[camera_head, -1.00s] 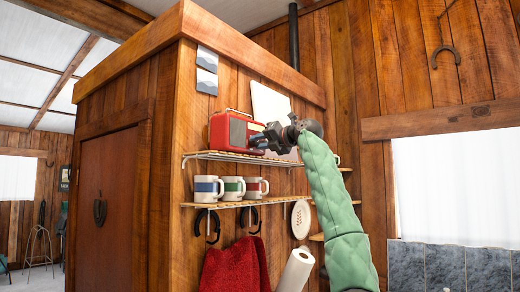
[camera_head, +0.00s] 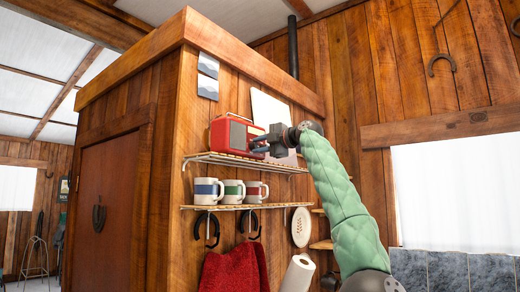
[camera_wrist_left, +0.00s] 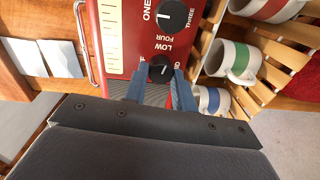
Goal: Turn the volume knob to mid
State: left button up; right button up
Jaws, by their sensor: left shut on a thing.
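The red radio (camera_head: 231,132) stands on the upper wall shelf. In the left wrist view its red face (camera_wrist_left: 122,35) shows two dark knobs. The lower one, the volume knob (camera_wrist_left: 160,68), has "LOW" printed beside it and other labels partly covered by my fingers. Its white mark is small and its exact direction is hard to tell. My left gripper (camera_head: 255,147) is at the radio's right end. In the left wrist view its fingers (camera_wrist_left: 161,88) are on both sides of the volume knob, shut on it. My right gripper is not in view.
The other knob (camera_wrist_left: 172,15), labelled "ONE", "THREE" and "FOUR", sits close by. The upper shelf (camera_head: 215,157) lies under the radio. Mugs (camera_head: 205,191) stand on the lower shelf (camera_head: 230,206). A pale board (camera_head: 270,108) leans behind my gripper.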

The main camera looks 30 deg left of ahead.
pick_arm(q)
jog(key=m+b, duration=0.1)
jog(key=m, duration=0.2)
jog(key=shift+f+m, duration=0.1)
jog(key=shift+m, duration=0.2)
jog(key=m, duration=0.4)
jog(key=shift+w+g+b, duration=0.1)
jog(key=shift+g+b, duration=0.2)
jog(key=m, duration=0.5)
jog(key=shift+m, duration=0.3)
jog(key=shift+f+m+y+b, duration=0.1)
jog(key=shift+m+y+b, duration=0.2)
jog(key=shift+m, duration=0.2)
jog(key=shift+w, duration=0.1)
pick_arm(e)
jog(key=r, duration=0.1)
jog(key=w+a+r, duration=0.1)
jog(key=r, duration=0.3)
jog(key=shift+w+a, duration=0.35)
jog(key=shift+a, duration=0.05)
pick_arm(q)
jog(key=shift+m, duration=0.3)
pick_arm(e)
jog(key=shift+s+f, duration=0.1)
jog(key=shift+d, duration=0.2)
